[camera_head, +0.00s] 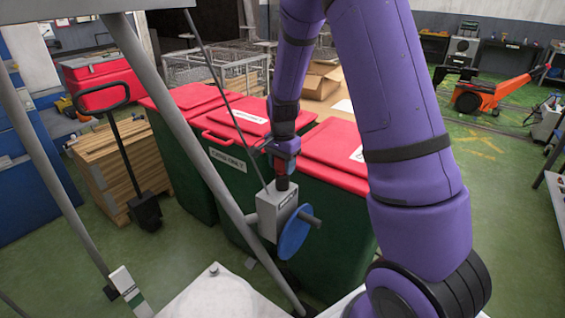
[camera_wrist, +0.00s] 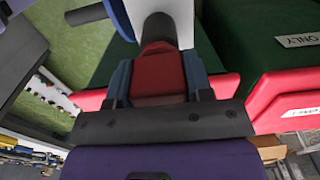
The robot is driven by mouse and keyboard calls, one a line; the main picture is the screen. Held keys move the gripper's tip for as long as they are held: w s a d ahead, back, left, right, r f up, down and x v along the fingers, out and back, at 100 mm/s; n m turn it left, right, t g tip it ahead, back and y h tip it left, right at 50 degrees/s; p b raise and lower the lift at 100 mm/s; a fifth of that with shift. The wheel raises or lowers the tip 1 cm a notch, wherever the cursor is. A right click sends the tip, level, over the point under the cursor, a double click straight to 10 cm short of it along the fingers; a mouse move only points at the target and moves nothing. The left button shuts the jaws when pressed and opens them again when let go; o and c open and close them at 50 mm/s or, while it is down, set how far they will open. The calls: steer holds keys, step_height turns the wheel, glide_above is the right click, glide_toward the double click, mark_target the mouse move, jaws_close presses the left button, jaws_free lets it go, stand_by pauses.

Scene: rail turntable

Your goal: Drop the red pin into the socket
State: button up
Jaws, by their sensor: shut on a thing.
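The red pin (camera_wrist: 158,80) is between the two blue fingers of my gripper (camera_wrist: 158,68) in the wrist view. My gripper (camera_head: 284,154) is shut on it. In the head view only a little red shows between the fingers. A dark cylindrical piece (camera_head: 282,183) lies directly below the fingers, at the top of a grey box (camera_head: 272,214). It also shows beyond the pin in the wrist view (camera_wrist: 158,30). I cannot tell whether it is the socket or the pin's lower part. The socket's opening is hidden.
A blue disc (camera_head: 295,232) and a grey stub are on the box's side. Grey slanted bars (camera_head: 180,150) run close by on the left. Green bins with red lids (camera_head: 335,142) stand behind.

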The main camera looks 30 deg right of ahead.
steer(key=shift+f, duration=0.45)
steer(key=o, duration=1.1)
steer(key=shift+r, duration=0.1)
step_height(320, 180, up, 11)
steer(key=shift+f, duration=0.2)
